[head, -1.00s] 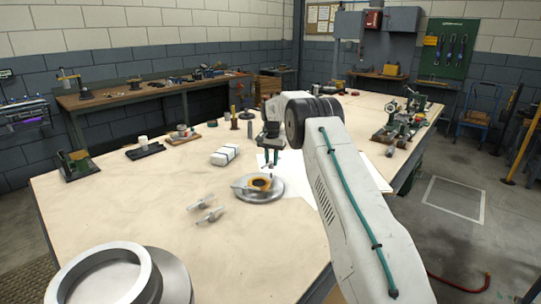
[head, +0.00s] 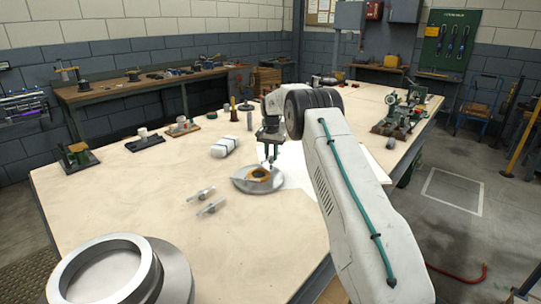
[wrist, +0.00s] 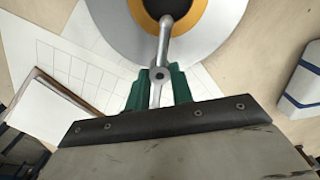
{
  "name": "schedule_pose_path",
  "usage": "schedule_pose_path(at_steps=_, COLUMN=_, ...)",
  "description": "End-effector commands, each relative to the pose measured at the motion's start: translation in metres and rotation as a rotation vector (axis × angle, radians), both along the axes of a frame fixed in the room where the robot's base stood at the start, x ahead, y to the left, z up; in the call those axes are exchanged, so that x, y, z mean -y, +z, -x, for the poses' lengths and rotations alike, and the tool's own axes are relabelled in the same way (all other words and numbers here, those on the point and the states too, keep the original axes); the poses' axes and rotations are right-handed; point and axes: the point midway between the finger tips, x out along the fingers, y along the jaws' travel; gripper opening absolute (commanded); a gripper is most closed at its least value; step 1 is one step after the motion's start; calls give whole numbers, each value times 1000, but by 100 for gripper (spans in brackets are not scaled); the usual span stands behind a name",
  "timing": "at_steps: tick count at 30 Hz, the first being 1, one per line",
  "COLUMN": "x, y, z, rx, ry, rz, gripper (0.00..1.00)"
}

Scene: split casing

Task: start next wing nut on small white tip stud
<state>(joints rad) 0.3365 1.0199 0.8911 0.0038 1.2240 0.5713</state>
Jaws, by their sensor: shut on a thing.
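My gripper (head: 270,158) is above the right side of a silver disc-shaped casing part (head: 243,185) with an orange ring (head: 259,174) and a dark centre. In the wrist view, the green fingers of my gripper (wrist: 159,88) are shut on a grey metal wing nut (wrist: 159,74) with a hole in its middle. One wing of the nut points up the picture, overlapping the orange ring (wrist: 203,14). Two similar grey wing nuts (head: 201,195) (head: 211,207) lie on the table left of the disc. I cannot make out the white tip stud.
A large grey flanged ring (head: 175,275) stands at the near left. A white block with dark bands (head: 224,147) lies behind the disc; it also shows in the wrist view (wrist: 298,85). White sheets (head: 294,165) lie to the right. The table's left middle is clear.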

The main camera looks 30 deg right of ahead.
Motion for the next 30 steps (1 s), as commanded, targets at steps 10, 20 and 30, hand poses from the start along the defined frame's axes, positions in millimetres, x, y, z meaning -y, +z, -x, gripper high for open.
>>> schedule_pose_path(at_steps=10, x=0, y=0, z=0, rx=0, ry=0, rz=0, gripper=0)
schedule_pose_path(at_steps=20, x=0, y=-4, z=0, rx=0, ry=0, rz=0, gripper=0)
schedule_pose_path(at_steps=30, x=0, y=-9, z=0, rx=-1, ry=0, rz=0, gripper=0)
